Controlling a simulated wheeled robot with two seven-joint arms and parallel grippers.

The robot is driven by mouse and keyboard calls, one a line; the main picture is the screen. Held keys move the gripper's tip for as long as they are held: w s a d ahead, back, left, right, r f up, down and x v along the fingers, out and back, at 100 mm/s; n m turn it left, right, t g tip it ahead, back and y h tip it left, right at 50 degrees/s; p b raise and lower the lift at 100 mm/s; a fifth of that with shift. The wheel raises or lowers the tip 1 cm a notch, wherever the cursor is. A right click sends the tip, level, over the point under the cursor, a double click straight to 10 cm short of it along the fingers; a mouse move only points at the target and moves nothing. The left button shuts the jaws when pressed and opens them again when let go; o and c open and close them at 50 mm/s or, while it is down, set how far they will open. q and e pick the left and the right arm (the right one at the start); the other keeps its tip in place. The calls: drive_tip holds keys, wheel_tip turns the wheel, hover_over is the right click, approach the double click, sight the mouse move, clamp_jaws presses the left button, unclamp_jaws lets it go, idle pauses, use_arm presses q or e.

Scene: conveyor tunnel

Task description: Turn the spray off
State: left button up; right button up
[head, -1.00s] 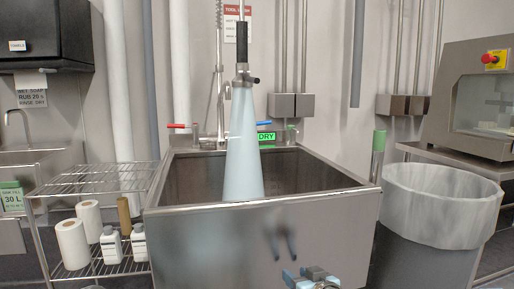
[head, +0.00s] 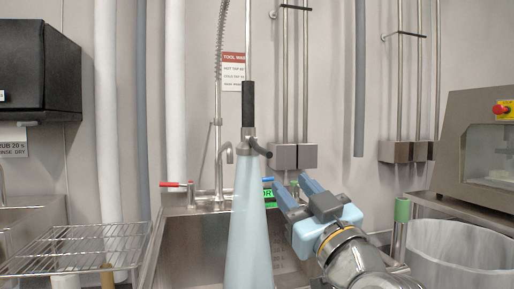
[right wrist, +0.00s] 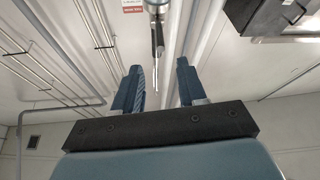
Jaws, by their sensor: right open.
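The spray head with its black grip (head: 248,104) hangs upright over the sink (head: 185,240). A dark lever (head: 260,150) sticks out to the right of its nozzle. A pale blue cone of spray (head: 248,225) falls from the nozzle into the sink. My right gripper (head: 288,184) is open and empty, below and right of the lever, apart from it. In the right wrist view its two blue fingers (right wrist: 159,70) stand apart, with the spray head (right wrist: 157,22) ahead between them. My left gripper is not in view.
The tap has a red handle (head: 176,184) at left and a blue handle behind the spray. A wire rack (head: 70,248) stands left; a lined bin (head: 460,250) and a steel machine (head: 485,150) stand right. A green-topped post (head: 402,210) is right of my arm.

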sight(264, 153)
drive_tip(key=p+x, duration=0.4)
drive_tip(key=x, duration=0.8)
drive_tip(key=shift+w+r, duration=0.15)
drive_tip(key=shift+w, duration=0.1)
drive_tip(key=shift+w+a, duration=0.2)
drive_tip(key=shift+w, duration=0.2)
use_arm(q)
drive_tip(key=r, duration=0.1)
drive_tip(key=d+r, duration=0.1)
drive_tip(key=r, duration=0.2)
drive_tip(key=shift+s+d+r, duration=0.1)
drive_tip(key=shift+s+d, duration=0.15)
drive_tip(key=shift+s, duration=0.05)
use_arm(e)
clamp_jaws()
drive_tip(key=shift+r, duration=0.1)
